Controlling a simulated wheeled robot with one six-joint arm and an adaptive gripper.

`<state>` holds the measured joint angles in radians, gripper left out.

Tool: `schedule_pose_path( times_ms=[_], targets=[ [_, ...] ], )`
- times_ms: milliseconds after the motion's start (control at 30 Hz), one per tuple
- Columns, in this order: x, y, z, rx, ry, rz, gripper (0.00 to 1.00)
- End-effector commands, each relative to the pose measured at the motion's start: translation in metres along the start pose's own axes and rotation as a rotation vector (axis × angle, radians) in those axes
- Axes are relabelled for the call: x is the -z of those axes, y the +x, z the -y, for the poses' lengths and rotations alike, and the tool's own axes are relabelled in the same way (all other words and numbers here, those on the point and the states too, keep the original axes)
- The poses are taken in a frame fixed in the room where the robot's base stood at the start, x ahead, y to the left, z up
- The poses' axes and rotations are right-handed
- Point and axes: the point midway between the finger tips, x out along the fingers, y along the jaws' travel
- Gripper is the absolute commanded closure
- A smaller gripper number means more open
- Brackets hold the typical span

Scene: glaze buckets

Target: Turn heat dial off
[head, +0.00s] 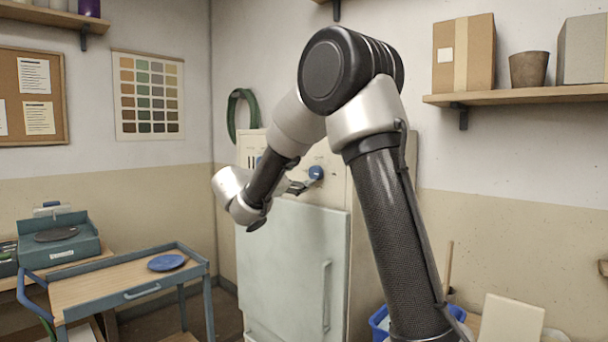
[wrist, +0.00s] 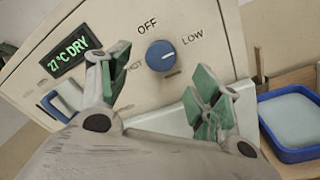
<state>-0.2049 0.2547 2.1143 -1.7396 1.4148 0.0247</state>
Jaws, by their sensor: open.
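The heat dial (wrist: 160,55) is a round blue knob on the cream panel of a tall cabinet. Its white mark points right, towards the LOW label (wrist: 192,37). The OFF label (wrist: 147,23) is above the dial, and a partly hidden label is at its lower left. The dial also shows in the head view (head: 316,173), at the cabinet's upper front. My gripper (wrist: 158,82) is open and empty, its green-padded fingers spread on either side below the dial. No contact with the dial shows. In the head view, my gripper (head: 298,187) is close to the panel, just left of the dial.
A green display (wrist: 69,57) reads 27°C DRY, with a blue-framed part (wrist: 62,100) below it. The cabinet's pale door (head: 290,265) is below the panel. A blue tub (wrist: 292,122) stands at the right. A cart (head: 110,285) with a blue plate (head: 166,262) stands left.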

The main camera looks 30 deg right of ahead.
Motion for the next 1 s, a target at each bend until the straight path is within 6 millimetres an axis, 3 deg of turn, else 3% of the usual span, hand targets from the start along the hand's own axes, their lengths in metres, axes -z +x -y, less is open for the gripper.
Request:
schedule_pose_path(
  times_ms=[400,767,1000],
  targets=[
    [0.001,0.063,0.002,0.005,0.0,-0.001,0.37],
    [0.0,0.07,0.002,0.004,0.0,-0.002,0.37],
    [0.001,0.07,0.002,0.004,0.0,-0.002,0.8]
  ],
)
